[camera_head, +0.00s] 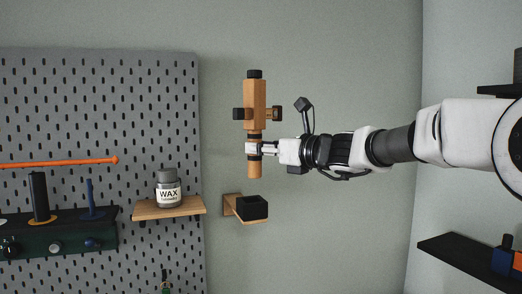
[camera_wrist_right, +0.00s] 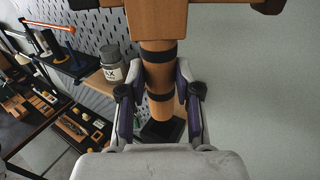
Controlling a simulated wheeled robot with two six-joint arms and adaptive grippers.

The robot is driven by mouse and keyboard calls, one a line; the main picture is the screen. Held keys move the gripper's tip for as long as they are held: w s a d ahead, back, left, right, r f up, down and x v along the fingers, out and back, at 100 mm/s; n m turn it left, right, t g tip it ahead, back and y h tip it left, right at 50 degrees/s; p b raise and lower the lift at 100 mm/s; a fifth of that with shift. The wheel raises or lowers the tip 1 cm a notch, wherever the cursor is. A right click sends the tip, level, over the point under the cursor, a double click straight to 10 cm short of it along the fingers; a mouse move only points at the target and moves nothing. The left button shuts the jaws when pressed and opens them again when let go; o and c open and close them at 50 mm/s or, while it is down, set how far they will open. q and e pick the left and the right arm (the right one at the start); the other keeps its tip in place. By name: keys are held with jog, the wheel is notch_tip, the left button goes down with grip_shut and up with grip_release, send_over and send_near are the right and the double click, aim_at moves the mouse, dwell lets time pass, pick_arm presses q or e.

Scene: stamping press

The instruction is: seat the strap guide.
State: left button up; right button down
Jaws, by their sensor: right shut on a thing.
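The strap guide (camera_head: 255,93) is a wooden tool with a square upper body, dark side knobs, a dark top cap and a round handle with dark bands. It stands about upright in the air. My right gripper (camera_head: 254,148) comes in from the right and is shut on its handle. The right wrist view shows the handle (camera_wrist_right: 158,72) between both fingers. A black holder (camera_head: 253,208) on a wooden wall bracket (camera_head: 231,204) is below the handle's lower end, with a visible gap in the head view. The holder (camera_wrist_right: 162,132) is partly hidden in the wrist view. My left gripper is not in view.
A wax jar (camera_head: 168,190) stands on a small wooden shelf (camera_head: 150,211) left of the bracket. A grey pegboard (camera_head: 100,110) carries an orange rod (camera_head: 60,162) and a dark tool rack (camera_head: 75,238). A dark shelf (camera_head: 460,252) is at lower right. The wall around the guide is clear.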

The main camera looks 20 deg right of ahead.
aim_at(259, 167)
jog(key=w+f+b, duration=0.1)
jog(key=w+a+f, duration=0.1)
jog(key=f, duration=0.1)
jog(key=shift+a+f+b, duration=0.1)
jog(key=shift+a+b, duration=0.05)
jog(key=shift+b, duration=0.25)
jog(key=shift+s+d+f+b, duration=0.5)
jog(key=shift+f+b, duration=0.3)
jog(key=shift+b, duration=0.25)
jog(key=shift+s+d, duration=0.1)
jog(key=shift+s, duration=0.1)
jog(key=shift+w+a+f, duration=0.1)
jog(key=shift+w+a, duration=0.25)
jog(key=shift+w, duration=0.1)
jog(key=shift+f, duration=0.1)
jog(key=shift+s+d+r, duration=0.2)
jog(key=shift+s+d, duration=0.05)
jog(key=shift+s, duration=0.05)
jog(key=shift+w+a+f, duration=0.1)
jog(key=shift+w+a, duration=0.15)
jog(key=shift+w, duration=0.05)
pick_arm(q)
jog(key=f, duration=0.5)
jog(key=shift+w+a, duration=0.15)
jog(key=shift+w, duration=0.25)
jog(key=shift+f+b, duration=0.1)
jog(key=shift+b, duration=0.2)
pick_arm(e)
jog(key=shift+s, duration=0.1)
